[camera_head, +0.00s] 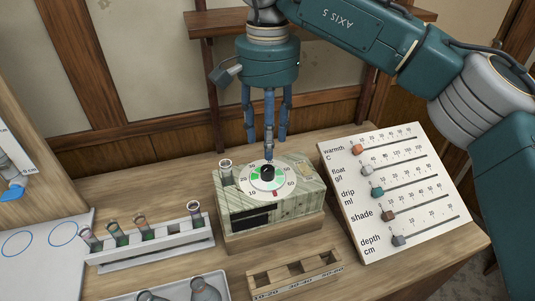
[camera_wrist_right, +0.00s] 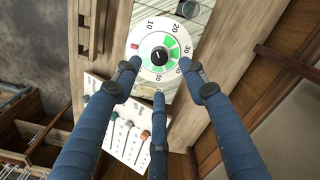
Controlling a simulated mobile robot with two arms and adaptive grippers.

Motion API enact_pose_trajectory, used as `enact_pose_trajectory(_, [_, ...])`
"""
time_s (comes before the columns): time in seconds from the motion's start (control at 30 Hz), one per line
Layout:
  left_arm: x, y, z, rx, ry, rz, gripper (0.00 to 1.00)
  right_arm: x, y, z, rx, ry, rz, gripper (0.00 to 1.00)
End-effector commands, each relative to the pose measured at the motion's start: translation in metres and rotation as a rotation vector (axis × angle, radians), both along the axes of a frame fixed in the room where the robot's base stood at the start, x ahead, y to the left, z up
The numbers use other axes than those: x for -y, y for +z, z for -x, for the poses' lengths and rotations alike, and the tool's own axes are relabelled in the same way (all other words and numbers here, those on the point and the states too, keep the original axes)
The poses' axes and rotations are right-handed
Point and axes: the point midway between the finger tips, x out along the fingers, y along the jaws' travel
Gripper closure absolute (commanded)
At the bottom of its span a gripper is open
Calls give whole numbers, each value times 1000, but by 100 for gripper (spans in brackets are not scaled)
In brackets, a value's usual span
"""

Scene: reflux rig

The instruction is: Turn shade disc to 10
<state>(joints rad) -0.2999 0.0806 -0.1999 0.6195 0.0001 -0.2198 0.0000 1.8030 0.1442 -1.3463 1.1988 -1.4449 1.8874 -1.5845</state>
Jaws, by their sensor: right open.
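The shade disc (camera_head: 262,187) is a white dial with numbers from 10 to 50, green sectors and a black centre knob (camera_head: 267,172). It lies on top of a mottled green box (camera_head: 292,203). A small red mark (camera_head: 275,193) shows at the disc's front edge. In the right wrist view the disc (camera_wrist_right: 147,68) and its knob (camera_wrist_right: 159,54) show beyond the fingers. My right gripper (camera_head: 268,147) points down above the disc, its three blue fingers (camera_wrist_right: 161,79) spread and empty. One finger overlaps the knob in the head view; contact cannot be told. My left gripper is out of view.
A vial (camera_head: 226,170) stands in the box's left corner. A white slider board (camera_head: 430,205) stands at right. A tube rack (camera_head: 160,243) is at left; a wooden rack (camera_head: 295,275) and tray (camera_head: 222,278) are in front. A shelf (camera_head: 205,22) is behind.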

Motion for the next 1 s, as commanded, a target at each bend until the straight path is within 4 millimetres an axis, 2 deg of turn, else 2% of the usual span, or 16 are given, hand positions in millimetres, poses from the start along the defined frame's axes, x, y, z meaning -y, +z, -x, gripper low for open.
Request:
enact_pose_trajectory(0.1, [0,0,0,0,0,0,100,-1,22,0,2,-2,-1,57])
enact_pose_trajectory(0.23, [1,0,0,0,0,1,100,0,37,0,1,0,0,57])
enact_pose_trajectory(0.67, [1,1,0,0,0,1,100,0,44,0,0,0,0,57])
enact_pose_trajectory(0.77, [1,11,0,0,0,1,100,0,54,0,0,0,0,57])
enact_pose_trajectory(1.0, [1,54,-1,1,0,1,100,0,97,0,0,-1,0,57])
